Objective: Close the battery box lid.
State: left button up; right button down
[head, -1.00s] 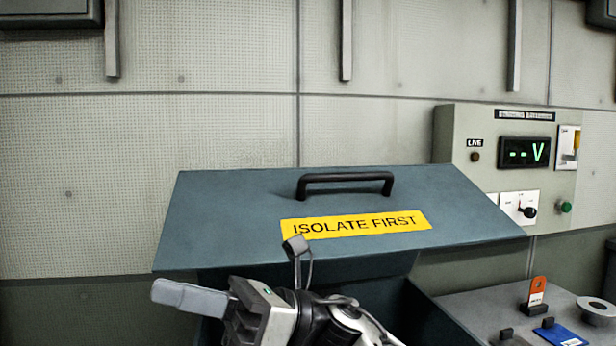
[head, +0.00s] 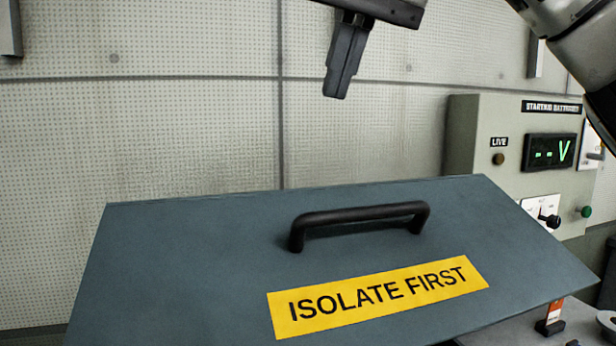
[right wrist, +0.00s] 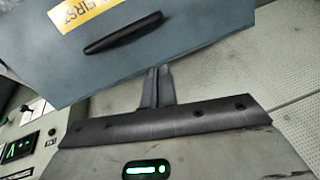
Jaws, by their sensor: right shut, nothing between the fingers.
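The battery box lid (head: 210,265) is a blue-grey panel filling the lower middle of the head view. It carries a black bar handle (head: 360,219) and a yellow "ISOLATE FIRST" label (head: 378,297). The lid is tilted, with its face towards me; the box under it is hidden. My right gripper (head: 338,92) is shut and empty, pointing down above the lid's far edge, apart from the handle. In the right wrist view its fingers (right wrist: 156,72) are together beside the lid's edge (right wrist: 200,45); I cannot tell whether they touch. My left gripper is not in view.
A grey starting-batteries panel (head: 475,130) with a green display (head: 550,152) and knobs stands at the right, close to my right arm. A grey bench top with an orange-and-white tagged item (head: 551,317) lies at lower right. A panelled wall (head: 180,130) stands behind.

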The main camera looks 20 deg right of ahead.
jog(key=b, duration=0.1)
send_over(314, 213)
jog(key=w+d, duration=0.1)
jog(key=w, duration=0.1)
notch_tip(314, 213, down, 8)
jog(key=f, duration=0.1)
jog(key=s+f, duration=0.1)
jog(key=shift+s+a+f+b, duration=0.1)
jog(key=shift+a+f+b, duration=0.2)
jog(key=shift+b, duration=0.05)
jog(key=shift+s+a+f, duration=0.2)
jog(key=shift+s+f, duration=0.15)
jog(key=shift+f, duration=0.3)
